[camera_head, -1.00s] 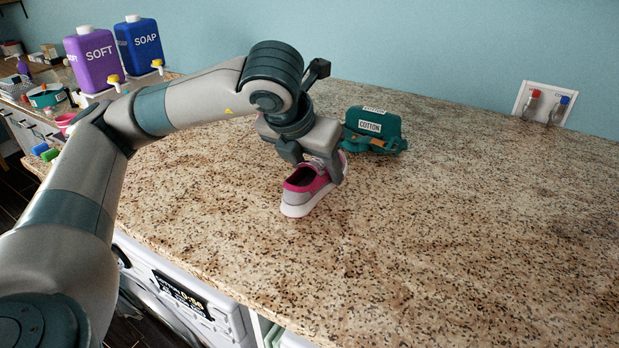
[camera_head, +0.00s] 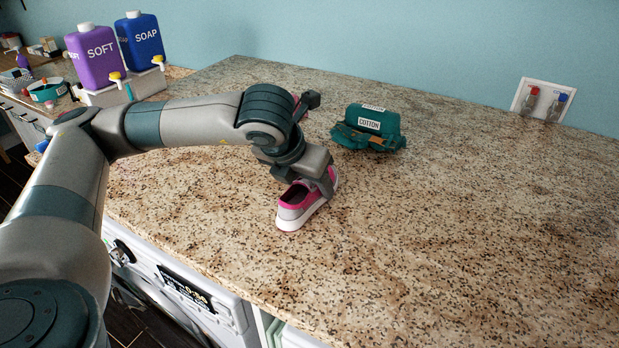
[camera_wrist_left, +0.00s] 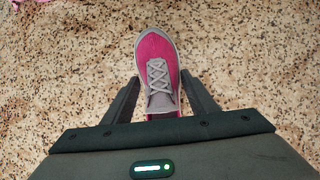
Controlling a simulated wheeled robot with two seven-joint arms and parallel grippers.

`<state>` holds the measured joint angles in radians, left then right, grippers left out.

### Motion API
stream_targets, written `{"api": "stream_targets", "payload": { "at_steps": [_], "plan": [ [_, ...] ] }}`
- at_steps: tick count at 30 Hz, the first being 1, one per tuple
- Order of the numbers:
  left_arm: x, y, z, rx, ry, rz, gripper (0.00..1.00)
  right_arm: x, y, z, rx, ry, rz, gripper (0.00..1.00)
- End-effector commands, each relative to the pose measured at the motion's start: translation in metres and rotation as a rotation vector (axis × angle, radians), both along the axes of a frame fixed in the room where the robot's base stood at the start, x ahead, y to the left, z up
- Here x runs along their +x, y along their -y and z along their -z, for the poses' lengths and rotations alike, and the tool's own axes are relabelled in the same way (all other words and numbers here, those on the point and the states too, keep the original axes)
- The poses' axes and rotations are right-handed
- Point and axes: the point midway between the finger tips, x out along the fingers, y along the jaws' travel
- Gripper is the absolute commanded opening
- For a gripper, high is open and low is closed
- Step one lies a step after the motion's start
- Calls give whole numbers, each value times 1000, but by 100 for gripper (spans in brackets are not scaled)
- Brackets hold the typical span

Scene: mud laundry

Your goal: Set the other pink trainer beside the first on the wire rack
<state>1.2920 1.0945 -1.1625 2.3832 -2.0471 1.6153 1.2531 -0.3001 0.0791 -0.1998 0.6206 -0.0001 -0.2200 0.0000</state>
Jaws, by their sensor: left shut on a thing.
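A pink trainer (camera_head: 301,206) with a white sole and grey heel is in the middle of the head view, at the granite counter. My left gripper (camera_head: 312,187) is shut on it from above. In the left wrist view the trainer (camera_wrist_left: 158,72), with grey laces and a grey toe edge, shows between the two fingers (camera_wrist_left: 160,100). I cannot tell whether its sole touches the counter. My right gripper is not in view.
A green COTTON bundle (camera_head: 369,129) lies just behind the gripper. Purple SOFT (camera_head: 97,58) and blue SOAP (camera_head: 140,42) dispensers stand at the back left. Wall taps (camera_head: 543,101) are at the right. The counter's right side (camera_head: 480,220) is clear. White machines (camera_head: 185,295) stand below its front edge.

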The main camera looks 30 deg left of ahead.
Motion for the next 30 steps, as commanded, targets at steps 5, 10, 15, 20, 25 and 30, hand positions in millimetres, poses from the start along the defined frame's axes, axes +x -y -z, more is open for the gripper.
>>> {"api": "stream_targets", "payload": {
  "at_steps": [5, 10, 15, 20, 25, 30],
  "plan": [
    [0, 0, 1, -1, 1, 0, 28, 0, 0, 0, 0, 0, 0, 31],
    [0, 0, 3, -1, 1, 0, 28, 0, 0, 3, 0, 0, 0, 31],
    [0, 0, 2, -1, 0, 1, 72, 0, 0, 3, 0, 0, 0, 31],
    [0, 0, 2, -1, 0, 0, 72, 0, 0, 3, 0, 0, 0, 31],
    [0, 0, 1, -1, 0, 1, 72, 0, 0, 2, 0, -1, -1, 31],
    [-2, 1, -3, -2, 3, 0, 72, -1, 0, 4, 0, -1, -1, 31]
  ]
}}
